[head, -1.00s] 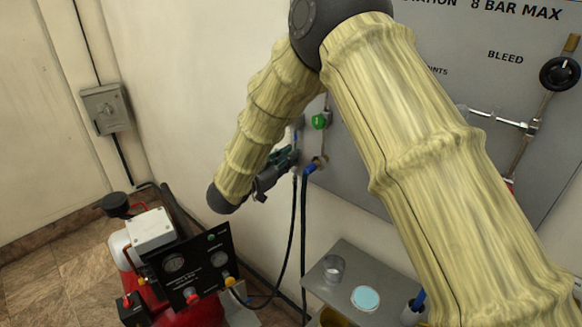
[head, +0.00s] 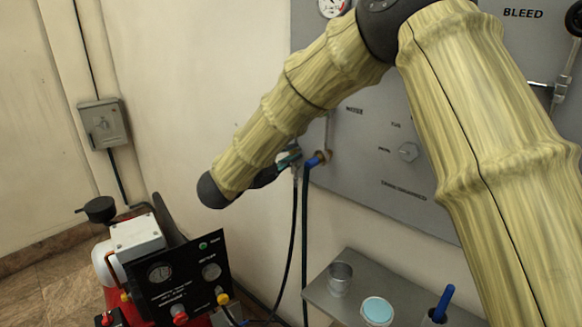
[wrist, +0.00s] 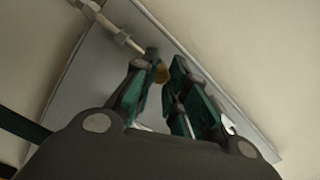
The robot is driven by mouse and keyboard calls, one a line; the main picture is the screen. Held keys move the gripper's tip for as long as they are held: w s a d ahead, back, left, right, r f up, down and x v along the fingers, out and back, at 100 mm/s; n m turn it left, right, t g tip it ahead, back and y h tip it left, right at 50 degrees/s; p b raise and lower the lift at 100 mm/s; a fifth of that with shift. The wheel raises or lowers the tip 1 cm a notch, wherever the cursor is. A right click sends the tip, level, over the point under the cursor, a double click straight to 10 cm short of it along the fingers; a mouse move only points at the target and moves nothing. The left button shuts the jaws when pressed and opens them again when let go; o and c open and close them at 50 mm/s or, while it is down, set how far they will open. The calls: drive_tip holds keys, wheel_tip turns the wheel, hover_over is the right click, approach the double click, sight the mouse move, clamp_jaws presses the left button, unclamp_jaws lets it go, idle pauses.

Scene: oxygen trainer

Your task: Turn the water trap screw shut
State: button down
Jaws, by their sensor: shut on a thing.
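My gripper (head: 291,157) is at the lower left edge of the grey wall panel (head: 350,185), beside a brass fitting (head: 322,156) with a blue hose end. In the wrist view my gripper (wrist: 163,68) has its two green-lined fingers close together. A small brass-coloured part, apparently the water trap screw (wrist: 161,73), shows between the fingertips. The fingers hide most of it, so I cannot tell how far it is turned. In the head view my forearm and gripper hide the screw.
A black hose (head: 293,235) hangs below my gripper. A red compressor unit with a black gauge panel (head: 185,285) stands at the lower left. A grey shelf (head: 350,262) holds a metal cup (head: 340,278) and a pale blue-topped tub (head: 377,311). A switch box (head: 103,122) is on the left wall.

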drive_tip(key=shift+a+f+m+b, duration=0.1)
drive_tip(key=shift+m+b, duration=1)
drive_tip(key=shift+b, duration=0.1)
drive_tip(key=c, duration=1.4)
unclamp_jaws()
drive_tip(key=shift+s, duration=0.1)
drive_tip(key=shift+o, duration=0.2)
drive_tip(key=v, duration=1.2)
